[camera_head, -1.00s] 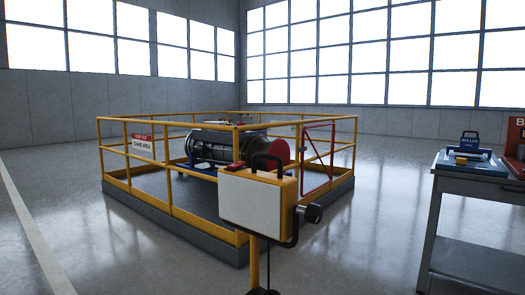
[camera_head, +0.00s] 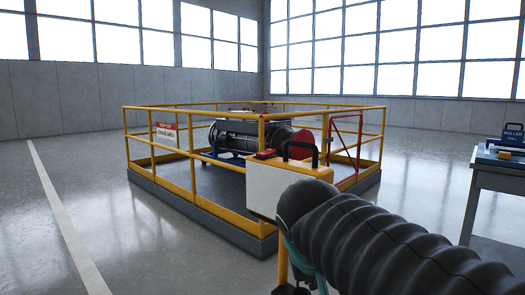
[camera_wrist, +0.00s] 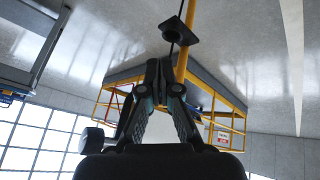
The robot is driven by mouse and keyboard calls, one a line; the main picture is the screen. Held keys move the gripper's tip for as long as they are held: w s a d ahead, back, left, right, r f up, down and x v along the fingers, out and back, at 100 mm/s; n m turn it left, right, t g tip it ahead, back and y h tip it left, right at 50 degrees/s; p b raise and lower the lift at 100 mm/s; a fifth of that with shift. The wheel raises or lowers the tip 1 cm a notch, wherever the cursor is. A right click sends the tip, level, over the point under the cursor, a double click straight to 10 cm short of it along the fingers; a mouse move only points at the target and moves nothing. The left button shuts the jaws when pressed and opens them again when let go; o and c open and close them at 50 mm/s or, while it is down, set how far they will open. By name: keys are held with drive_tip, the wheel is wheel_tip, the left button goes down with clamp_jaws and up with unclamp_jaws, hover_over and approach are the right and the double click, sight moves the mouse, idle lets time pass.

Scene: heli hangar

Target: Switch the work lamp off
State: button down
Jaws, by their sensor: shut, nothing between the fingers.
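The work lamp (camera_head: 262,190) stands in front of the railed platform in the head view. It has a pale front panel, a yellow case, a black handle and a red switch (camera_head: 267,154) on top. I cannot tell whether it is lit. My arm covers its lower right side. Its yellow post (camera_wrist: 183,62) shows in the wrist view, beyond the fingers. My gripper (camera_wrist: 160,64) is shut and empty in the wrist view.
A workbench (camera_head: 486,190) with a blue item (camera_head: 512,135) stands at right. Floor at left is clear.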

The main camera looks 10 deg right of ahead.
drive_tip(key=w+a+r+m+t+h+b, duration=0.1)
drive_tip(key=w+a+r+h, duration=0.1)
drive_tip(key=w+r, duration=0.4)
drive_tip(key=w+a+r+m+t+h+b, duration=0.1)
drive_tip(key=w+a+r+m+h, duration=0.1)
drive_tip(key=w+r, duration=0.3)
drive_tip(key=w+a+r+m+t+h+b, duration=0.1)
drive_tip(key=w+a+r+m+h, duration=0.1)
drive_tip(key=w+r, duration=0.4)
drive_tip(key=shift+w+a+r+h, duration=0.15)
drive_tip(key=shift+w+h, duration=0.1)
drive_tip(key=shift+w, duration=0.4)
drive_tip(key=shift+w+r+h, duration=0.15)
drive_tip(key=shift+w+h, duration=0.1)
drive_tip(key=shift+w, duration=0.4)
drive_tip(key=w+a+r+m+t+h+b, duration=0.1)
drive_tip(key=w+a+r+m+h, duration=0.2)
drive_tip(key=a+r, duration=0.3)
drive_tip(key=shift+r+m, duration=0.2)
drive_tip(key=shift+m, duration=0.7)
drive_tip(key=shift+w, duration=0.15)
hover_over(263, 153)
drive_tip(key=shift+a+f, duration=0.35)
drive_tip(key=shift+f, duration=0.15)
drive_tip(key=f, duration=0.3)
drive_tip(key=shift+w+d, duration=0.15)
drive_tip(key=shift+d, duration=0.2)
drive_tip(key=shift+f, duration=0.55)
